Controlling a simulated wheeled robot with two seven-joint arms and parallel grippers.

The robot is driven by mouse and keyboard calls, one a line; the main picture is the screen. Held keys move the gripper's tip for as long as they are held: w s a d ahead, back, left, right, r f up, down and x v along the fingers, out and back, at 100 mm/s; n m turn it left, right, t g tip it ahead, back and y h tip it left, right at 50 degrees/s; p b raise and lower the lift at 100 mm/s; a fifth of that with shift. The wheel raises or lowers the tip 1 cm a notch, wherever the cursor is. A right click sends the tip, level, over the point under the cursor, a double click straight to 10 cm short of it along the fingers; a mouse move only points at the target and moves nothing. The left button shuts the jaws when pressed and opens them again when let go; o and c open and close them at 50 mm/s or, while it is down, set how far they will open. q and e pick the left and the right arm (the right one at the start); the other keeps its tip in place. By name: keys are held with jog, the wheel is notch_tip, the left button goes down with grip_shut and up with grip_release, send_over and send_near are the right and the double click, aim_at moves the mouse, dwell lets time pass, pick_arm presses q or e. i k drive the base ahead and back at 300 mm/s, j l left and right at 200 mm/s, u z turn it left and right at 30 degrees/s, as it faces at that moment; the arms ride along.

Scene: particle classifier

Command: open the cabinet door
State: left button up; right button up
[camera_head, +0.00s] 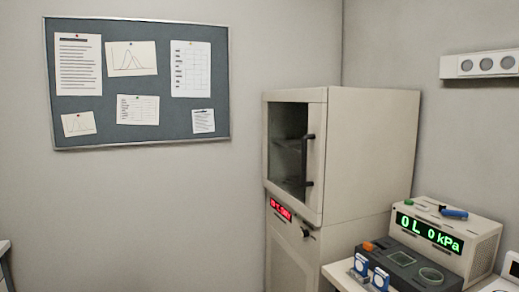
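The cabinet (370,150) is a tall beige box in the corner, right of the middle. Its door (315,165) is shut, with a dark glass window (286,145) and a black vertical handle (308,160) near its right edge. Shelves show dimly behind the glass. Below the door are a red lit display (281,209) and a small black knob (305,233). Neither of my grippers shows in this view.
At the lower right a bench holds a beige instrument (480,255) with a green pressure readout, a dark tray-like unit (405,262) and small blue-and-white parts (361,265). A pinboard (135,80) hangs on the left wall. The space left of the cabinet looks clear.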

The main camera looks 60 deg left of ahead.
aim_at(311, 209)
jog(key=u, duration=1.8)
